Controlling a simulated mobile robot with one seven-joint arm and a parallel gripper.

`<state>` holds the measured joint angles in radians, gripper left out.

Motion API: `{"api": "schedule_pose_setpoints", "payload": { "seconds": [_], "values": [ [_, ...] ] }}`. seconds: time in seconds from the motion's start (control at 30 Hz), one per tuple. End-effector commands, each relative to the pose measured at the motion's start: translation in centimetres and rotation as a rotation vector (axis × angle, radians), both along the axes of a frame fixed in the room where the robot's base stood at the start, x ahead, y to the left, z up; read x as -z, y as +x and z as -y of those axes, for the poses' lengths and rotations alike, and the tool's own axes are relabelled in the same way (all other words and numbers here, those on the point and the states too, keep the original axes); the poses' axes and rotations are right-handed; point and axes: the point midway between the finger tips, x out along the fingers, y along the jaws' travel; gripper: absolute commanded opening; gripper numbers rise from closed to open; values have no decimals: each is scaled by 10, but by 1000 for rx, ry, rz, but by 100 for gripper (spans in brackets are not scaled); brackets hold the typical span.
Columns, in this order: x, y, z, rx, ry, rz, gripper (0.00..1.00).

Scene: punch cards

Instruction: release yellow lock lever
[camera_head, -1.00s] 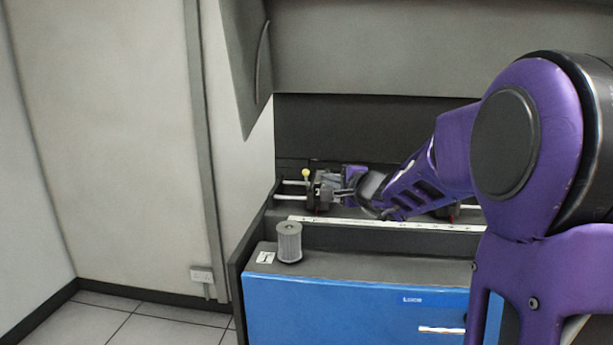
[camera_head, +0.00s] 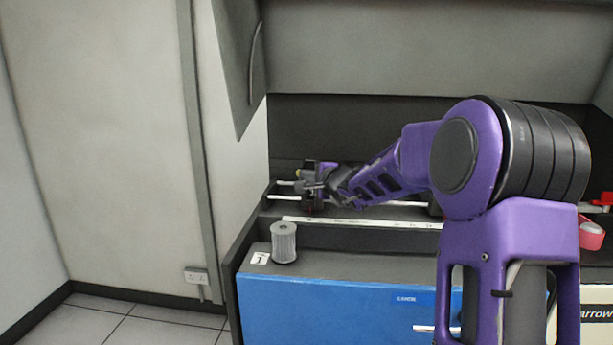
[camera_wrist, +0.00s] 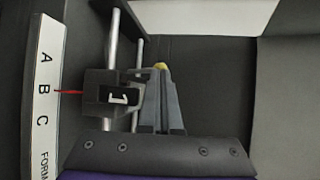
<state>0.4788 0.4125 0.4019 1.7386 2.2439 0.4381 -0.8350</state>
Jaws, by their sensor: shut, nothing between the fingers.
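The yellow knob of the lock lever (camera_wrist: 160,66) shows just at my fingertips in the wrist view; most of the lever is hidden behind my fingers. My gripper (camera_wrist: 160,75) is shut and empty, its fingers beside the black carriage block (camera_wrist: 98,90) marked 1. I cannot tell whether the fingertips touch the knob. In the head view, a small yellow spot of the lever (camera_head: 299,173) shows at the left of the carriage, close to my gripper (camera_head: 318,188).
The carriage sits on two silver rails (camera_wrist: 113,40). A white lettered strip (camera_wrist: 42,90) runs along them, with a red pointer (camera_wrist: 68,92) towards it. A grey ribbed cylinder (camera_head: 284,242) stands on the ledge in front. A red tape-like item (camera_head: 591,232) lies at the far right.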

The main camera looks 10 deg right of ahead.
Motion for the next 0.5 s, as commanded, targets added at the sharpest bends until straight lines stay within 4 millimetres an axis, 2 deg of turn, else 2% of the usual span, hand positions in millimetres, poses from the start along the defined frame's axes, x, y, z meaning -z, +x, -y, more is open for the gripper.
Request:
{"api": "schedule_pose_setpoints", "payload": {
  "seconds": [0.5],
  "values": [
    [-5, 4, 2, 0, 19, -60, 0]
  ]
}}
